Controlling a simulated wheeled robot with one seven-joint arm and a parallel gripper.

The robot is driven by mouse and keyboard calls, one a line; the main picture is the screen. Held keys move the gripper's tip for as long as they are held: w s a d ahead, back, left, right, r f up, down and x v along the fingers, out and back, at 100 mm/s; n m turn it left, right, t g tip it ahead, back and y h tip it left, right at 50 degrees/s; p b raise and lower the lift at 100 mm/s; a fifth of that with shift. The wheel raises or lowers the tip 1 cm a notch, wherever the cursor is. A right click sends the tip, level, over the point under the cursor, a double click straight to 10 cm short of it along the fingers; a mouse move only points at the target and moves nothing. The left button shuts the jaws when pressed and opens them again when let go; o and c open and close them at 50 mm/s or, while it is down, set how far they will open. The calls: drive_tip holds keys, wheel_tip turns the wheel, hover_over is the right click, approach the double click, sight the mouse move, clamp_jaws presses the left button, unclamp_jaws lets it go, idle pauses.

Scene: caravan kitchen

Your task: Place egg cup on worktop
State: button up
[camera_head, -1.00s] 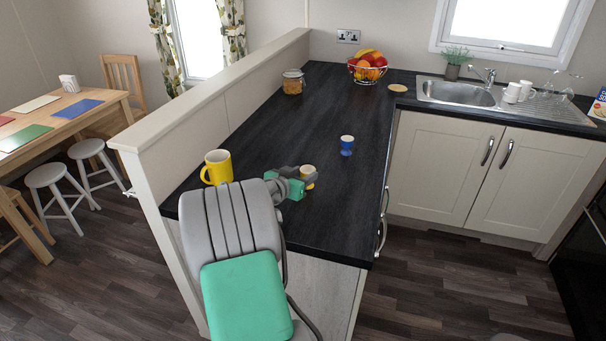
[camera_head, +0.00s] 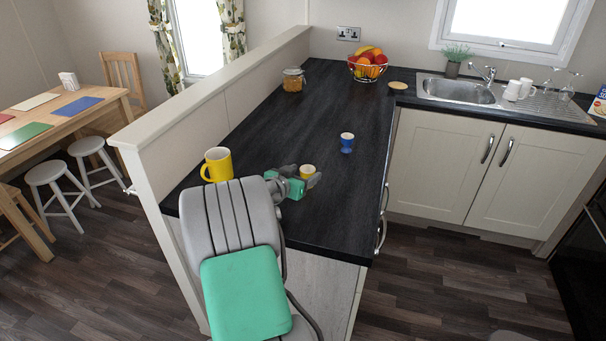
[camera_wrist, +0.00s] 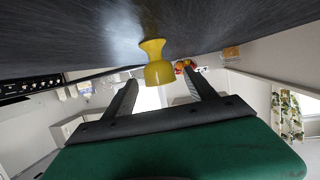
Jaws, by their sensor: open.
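A yellow egg cup (camera_head: 307,170) stands on the dark worktop (camera_head: 325,212) near its front end. In the wrist view, whose picture is upside down, the egg cup (camera_wrist: 157,70) has its foot against the worktop (camera_wrist: 70,40). My gripper (camera_head: 303,180) is open, low over the worktop at the egg cup. In the wrist view the fingers of my gripper (camera_wrist: 160,80) lie to either side of the cup, with gaps showing. In the head view my gripper hides the cup's lower part. A blue egg cup (camera_head: 347,146) stands farther back to the right.
A yellow mug (camera_head: 217,166) stands left of my gripper, by the low partition wall (camera_head: 200,103). A jar (camera_head: 293,80), a fruit basket (camera_head: 367,68) and a round brown mat (camera_head: 398,85) are at the back. The middle of the worktop is clear.

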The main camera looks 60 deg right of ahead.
drive_tip(key=b+v, duration=0.2)
drive_tip(key=v, duration=1)
drive_tip(key=w+a+f+n+t+y, duration=0.25)
drive_tip(key=w+a+n+y, duration=0.2)
drive_tip(key=a, duration=0.55)
drive_tip(key=w+a+f+n+t+y, duration=0.25)
drive_tip(key=w+a, duration=0.35)
drive_tip(key=a, duration=0.5)
drive_tip(key=s+a+n+y, duration=0.2)
drive_tip(key=a+n, duration=0.2)
drive_tip(key=a, duration=0.4)
drive_tip(key=s+a+n+y, duration=0.2)
drive_tip(key=a+n+y, duration=0.1)
drive_tip(key=a, duration=0.4)
drive_tip(key=s+a+n+g+y, duration=0.1)
drive_tip(key=a+n, duration=0.3)
drive_tip(key=a, duration=0.4)
drive_tip(key=shift+s+a+f+n+y, duration=0.3)
drive_tip(key=shift+s+n+y, duration=0.15)
drive_tip(key=shift+y, duration=0.35)
